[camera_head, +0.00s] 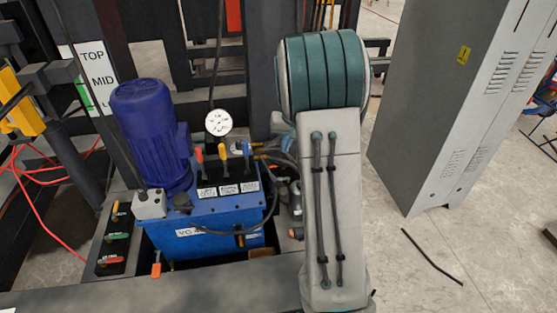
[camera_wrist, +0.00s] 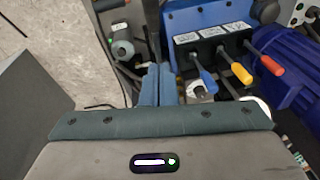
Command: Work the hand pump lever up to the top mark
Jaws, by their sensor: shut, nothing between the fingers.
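The board with the TOP (camera_head: 92,55) and MID (camera_head: 103,81) marks is at the upper left of the head view; its lowest mark is partly hidden. I cannot tell for sure which part is the hand pump lever. A thin black rod (camera_head: 112,127) slants past the board towards a small grey box beside the blue motor (camera_head: 152,130). My gripper (camera_wrist: 157,70) shows in the wrist view, its two blue fingers together and empty. They are left of the blue-handled lever (camera_wrist: 203,75), near a dark upright bar (camera_wrist: 153,30). In the head view my arm hides the gripper.
The blue tank (camera_head: 215,215) carries red (camera_head: 198,155), yellow (camera_head: 223,153) and blue handles, with a gauge (camera_head: 218,123) behind. Small coloured valve levers (camera_head: 113,237) are at left. A grey cabinet (camera_head: 455,110) stands right. Loose hoses surround the unit; floor between is mostly clear.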

